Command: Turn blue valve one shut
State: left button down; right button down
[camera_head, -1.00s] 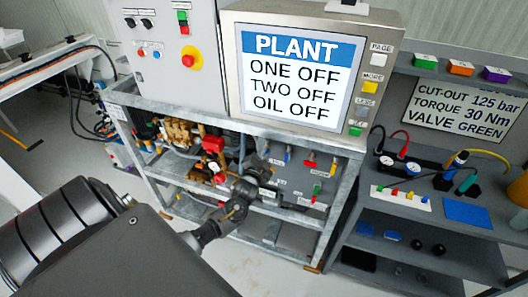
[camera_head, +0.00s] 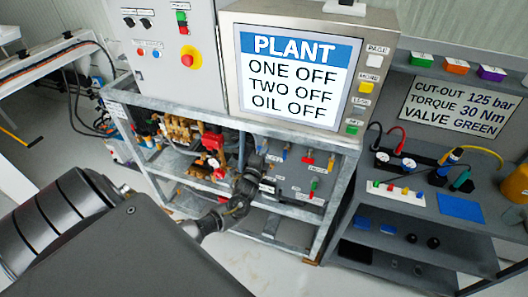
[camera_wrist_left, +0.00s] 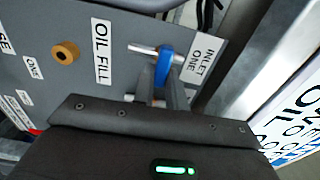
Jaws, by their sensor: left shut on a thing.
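The blue valve handle (camera_wrist_left: 165,66) stands on a grey panel in the left wrist view, beside the "INLET ONE" label (camera_wrist_left: 200,58). A silver pipe stub shows behind it. My left gripper (camera_wrist_left: 168,84) is shut on the blue handle, with its fingers reaching up from the dark gripper body. In the head view my left gripper (camera_head: 254,168) is at the panel in the frame under the screen, and it largely hides the handle there. The plant screen (camera_head: 290,75) reads "ONE OFF, TWO OFF, OIL OFF". My right gripper is not in view.
A second blue handle (camera_head: 284,153), a red handle (camera_head: 307,160) and a green handle (camera_head: 314,184) sit to the right on the same panel. Metal frame rails (camera_head: 290,208) run close to the gripper. A grey shelf unit (camera_head: 430,215) stands at the right.

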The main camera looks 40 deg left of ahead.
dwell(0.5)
pick_arm(q)
jog(key=c, duration=1.4)
grip_release()
jog(key=shift+c, duration=0.2)
jog(key=b+v, duration=0.2)
jog(key=v, duration=0.8)
jog(key=shift+s+d, duration=0.25)
jog(key=shift+s, duration=0.1)
